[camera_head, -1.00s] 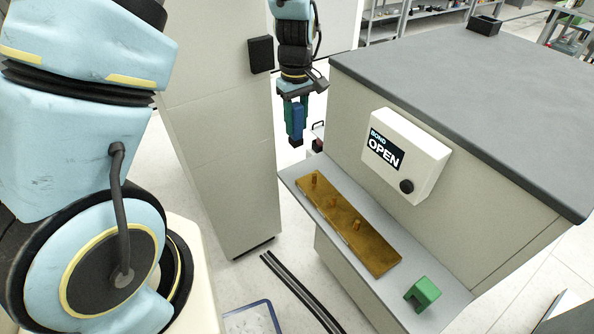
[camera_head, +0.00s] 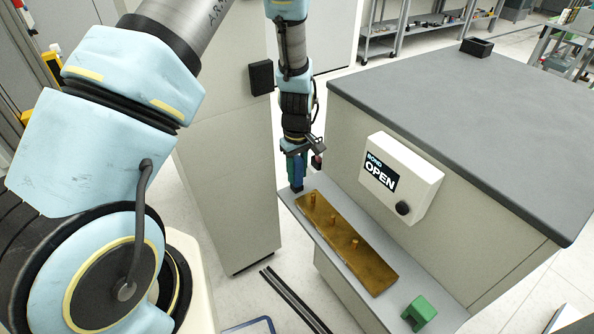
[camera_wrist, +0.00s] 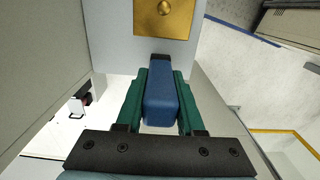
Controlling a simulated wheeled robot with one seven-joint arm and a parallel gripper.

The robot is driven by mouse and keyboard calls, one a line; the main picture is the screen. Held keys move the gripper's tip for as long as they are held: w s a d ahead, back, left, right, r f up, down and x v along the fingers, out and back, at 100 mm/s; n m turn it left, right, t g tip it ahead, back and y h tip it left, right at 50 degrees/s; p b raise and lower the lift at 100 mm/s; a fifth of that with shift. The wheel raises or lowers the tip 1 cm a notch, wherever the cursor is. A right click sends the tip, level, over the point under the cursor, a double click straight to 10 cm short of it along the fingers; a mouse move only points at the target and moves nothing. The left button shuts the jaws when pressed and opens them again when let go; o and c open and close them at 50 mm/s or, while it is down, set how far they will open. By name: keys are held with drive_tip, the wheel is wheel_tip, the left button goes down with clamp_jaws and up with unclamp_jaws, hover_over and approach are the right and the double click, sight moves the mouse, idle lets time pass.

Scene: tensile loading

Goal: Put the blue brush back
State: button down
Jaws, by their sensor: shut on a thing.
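The blue brush (camera_head: 296,170) is a blue block with a dark end, held upright with the dark end down. My gripper (camera_wrist: 161,100) is shut on it, with a green finger on each side in the wrist view. In the head view my gripper (camera_head: 299,165) is at the far left end of the grey shelf (camera_head: 437,287). In the wrist view the brush (camera_wrist: 160,104) points its dark end at the bare shelf (camera_wrist: 113,50), near the brass plate. I cannot tell whether the dark end touches the shelf.
The brass plate (camera_head: 375,275) with several upright pegs lies along the shelf. A green block (camera_head: 419,312) stands at the shelf's near end. A white box marked OPEN (camera_head: 399,177) is on the cabinet wall above. A tall pale column (camera_head: 225,170) stands left of my gripper.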

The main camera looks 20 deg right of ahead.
drive_tip(key=shift+f, duration=0.1)
drive_tip(key=shift+f, duration=0.1)
drive_tip(key=c, duration=0.5)
unclamp_jaws()
wheel_tip(320, 180, up, 12)
drive_tip(key=b, duration=0.3)
drive_tip(key=shift+r, duration=0.2)
drive_tip(key=w+a+r+m, duration=0.1)
drive_tip(key=a+r, duration=0.2)
drive_tip(key=a, duration=0.5)
drive_tip(key=w+a+r, duration=0.1)
drive_tip(key=a+r, duration=0.2)
drive_tip(key=a, duration=0.6)
drive_tip(key=s+a, duration=0.2)
drive_tip(key=a, duration=0.2)
drive_tip(key=s+a+r+m+t, duration=0.1)
drive_tip(key=s+a, duration=0.1)
drive_tip(key=a, duration=0.2)
drive_tip(key=s+a+r+m, duration=0.1)
drive_tip(key=s+a, duration=0.1)
drive_tip(key=a, duration=0.3)
drive_tip(key=shift+a+t, duration=0.1)
drive_tip(key=shift+t, duration=0.2)
